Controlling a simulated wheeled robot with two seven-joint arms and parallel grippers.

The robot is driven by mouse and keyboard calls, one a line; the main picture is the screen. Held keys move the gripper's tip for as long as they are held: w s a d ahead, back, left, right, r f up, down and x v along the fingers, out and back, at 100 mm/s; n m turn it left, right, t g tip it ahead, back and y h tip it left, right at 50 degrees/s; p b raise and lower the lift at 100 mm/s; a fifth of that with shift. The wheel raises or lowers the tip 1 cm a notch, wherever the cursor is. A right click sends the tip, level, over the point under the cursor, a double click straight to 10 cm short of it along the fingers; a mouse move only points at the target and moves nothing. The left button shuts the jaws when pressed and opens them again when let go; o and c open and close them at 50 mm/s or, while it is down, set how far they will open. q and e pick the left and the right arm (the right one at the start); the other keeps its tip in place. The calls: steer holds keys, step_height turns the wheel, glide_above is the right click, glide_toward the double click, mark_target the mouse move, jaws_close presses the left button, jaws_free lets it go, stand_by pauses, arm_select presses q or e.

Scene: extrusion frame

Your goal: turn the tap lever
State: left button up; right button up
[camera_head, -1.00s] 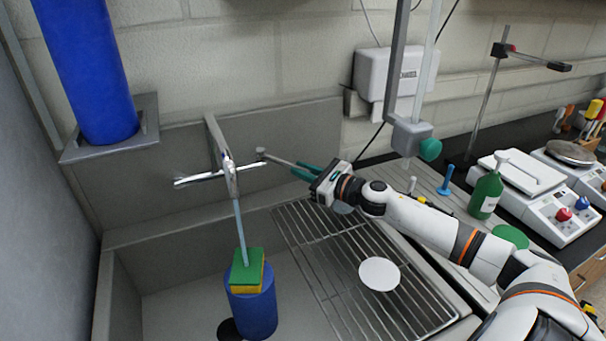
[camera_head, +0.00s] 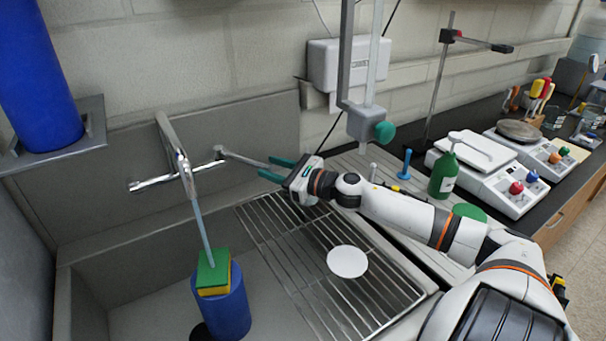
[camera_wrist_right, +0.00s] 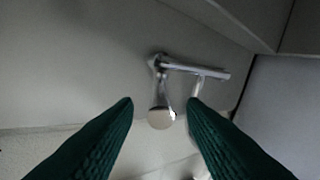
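The chrome tap (camera_head: 180,168) stands at the back of the sink, with a pale blue stream below its spout. Its lever (camera_head: 243,158) sticks out to the right from the tap body. My right gripper (camera_head: 272,168) is open, its teal fingers at the lever's outer end. In the right wrist view, the lever's round end (camera_wrist_right: 160,118) shows between the two open fingertips (camera_wrist_right: 160,106), with gaps on both sides. I cannot tell contact in the head view. My left gripper is not in view.
A green and yellow sponge (camera_head: 213,274) sits on a blue cylinder (camera_head: 226,308) in the sink, under the tap. A wire rack (camera_head: 300,240) with a white disc (camera_head: 347,261) lies right of it. A green bottle (camera_head: 443,176) and scales stand further right.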

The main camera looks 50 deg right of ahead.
mark_target(243, 159)
steer(key=v, duration=0.9)
steer(key=shift+b, duration=0.35)
steer(key=shift+c, duration=0.4)
steer(key=c, duration=0.3)
steer(key=shift+w+a+m, duration=0.1)
steer(key=shift+a+m, duration=0.2)
steer(key=shift+m, duration=0.2)
steer(key=c, duration=0.3)
steer(key=a+m, duration=0.1)
steer(key=m, duration=0.1)
steer(key=w+a+f+m+h, duration=0.1)
steer(key=a+m, duration=0.1)
steer(key=m, duration=0.1)
steer(key=a+m+h+p, duration=0.1)
steer(key=m, duration=0.2)
steer(key=shift+w+a+f, duration=0.25)
steer(key=shift+w+f, duration=0.05)
steer(key=shift+f, duration=0.1)
jaws_close()
steer(key=s+a+m+t+h, duration=0.15)
steer(key=a+m, duration=0.35)
steer(key=m, duration=0.7)
steer(key=w+d+r+p, duration=0.1)
steer(key=w+d+p, duration=0.2)
steer(key=w, duration=0.8)
steer(key=shift+d+p, duration=0.4)
steer(key=shift+p, duration=0.6)
